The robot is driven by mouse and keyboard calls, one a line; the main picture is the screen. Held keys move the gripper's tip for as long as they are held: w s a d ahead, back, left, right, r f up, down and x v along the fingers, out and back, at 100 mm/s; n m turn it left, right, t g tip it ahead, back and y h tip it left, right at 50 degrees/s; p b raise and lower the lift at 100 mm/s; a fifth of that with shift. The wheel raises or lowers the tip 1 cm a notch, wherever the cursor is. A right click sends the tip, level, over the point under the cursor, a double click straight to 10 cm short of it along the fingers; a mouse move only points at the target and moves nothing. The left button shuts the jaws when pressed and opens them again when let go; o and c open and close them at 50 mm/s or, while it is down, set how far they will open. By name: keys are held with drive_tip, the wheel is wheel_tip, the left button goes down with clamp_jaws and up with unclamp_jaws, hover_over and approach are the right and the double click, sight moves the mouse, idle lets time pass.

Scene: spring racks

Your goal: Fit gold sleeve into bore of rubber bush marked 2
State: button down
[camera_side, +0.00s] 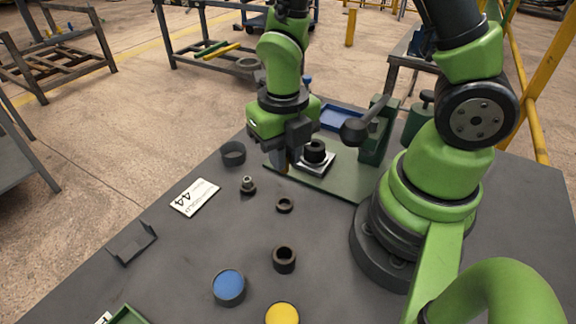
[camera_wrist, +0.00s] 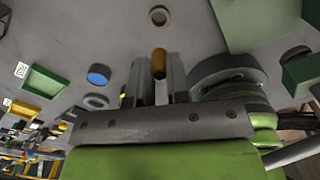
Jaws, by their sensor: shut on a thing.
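My gripper (camera_wrist: 159,78) is shut on the gold sleeve (camera_wrist: 158,60), whose open end sticks out between the fingertips in the wrist view. In the side view my gripper (camera_side: 286,166) is above the table beside the press plate, and the sleeve is mostly hidden by the fingers. Dark ring-shaped parts lie on the table: a low ring (camera_side: 285,205) and a taller bush (camera_side: 284,259), both with open bores. Another black round part (camera_side: 315,152) sits on a pale block right of my gripper. I cannot read a mark 2 on any of them.
A green press with a lever ball (camera_side: 354,131) stands right of my gripper. The left-centre table is fairly clear.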

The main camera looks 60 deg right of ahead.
sight(314, 151)
drive_tip(key=d+r+m, duration=0.5)
drive_tip(key=d+m, duration=0.3)
drive_tip(key=d, duration=0.4)
drive_tip(key=shift+m, duration=0.5)
drive_tip(key=f, duration=0.6)
drive_tip(key=d+f, duration=0.1)
drive_tip(key=f, duration=0.2)
drive_tip(key=shift+w+f, duration=0.2)
drive_tip(key=shift+f, duration=0.05)
drive_tip(key=shift+f, duration=0.1)
drive_tip(key=c, duration=1.1)
unclamp_jaws()
